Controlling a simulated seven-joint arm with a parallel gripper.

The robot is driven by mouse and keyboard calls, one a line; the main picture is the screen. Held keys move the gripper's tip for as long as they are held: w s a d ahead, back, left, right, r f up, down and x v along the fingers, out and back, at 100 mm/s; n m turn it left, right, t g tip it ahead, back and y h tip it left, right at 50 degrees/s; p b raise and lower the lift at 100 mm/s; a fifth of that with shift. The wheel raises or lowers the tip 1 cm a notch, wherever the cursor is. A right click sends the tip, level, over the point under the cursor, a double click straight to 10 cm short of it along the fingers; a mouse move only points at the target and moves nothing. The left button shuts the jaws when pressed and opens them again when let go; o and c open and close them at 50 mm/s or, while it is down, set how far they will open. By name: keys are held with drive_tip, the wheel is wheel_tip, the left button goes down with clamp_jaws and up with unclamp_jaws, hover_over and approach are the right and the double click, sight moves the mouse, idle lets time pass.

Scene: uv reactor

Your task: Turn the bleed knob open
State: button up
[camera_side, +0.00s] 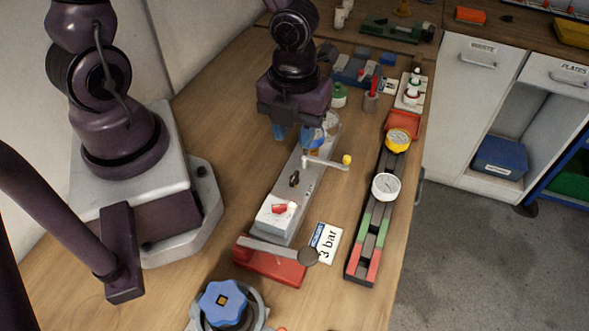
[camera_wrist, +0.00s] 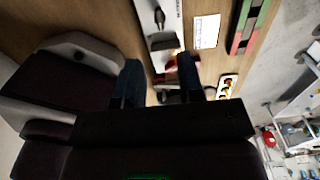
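My gripper (camera_side: 294,136) points down over the far end of a long grey fixture plate (camera_side: 303,178). Its two bluish fingers stand apart in the wrist view (camera_wrist: 160,82); a small red part shows between or behind them, and I cannot tell if they touch it. A rounded blue part (camera_side: 315,136) is beside the right finger, partly hidden. No readable label names the bleed knob. Candidates are this blue part, a red knob (camera_side: 283,208) on the white block at the plate's near end, and a large blue lobed knob (camera_side: 222,302) in the foreground.
A lever with a yellow ball (camera_side: 346,160) sticks out right of the gripper. A red base with a grey bar (camera_side: 272,262) and a "3 bar" card (camera_side: 326,243) lie nearer. A dark rail carries a white gauge (camera_side: 386,187) and a yellow gauge (camera_side: 398,140) at right.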

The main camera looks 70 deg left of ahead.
sight(295, 176)
wheel_tip(295, 176, down, 10)
drive_tip(key=shift+f, duration=0.15)
idle(0.4)
clamp_jaws()
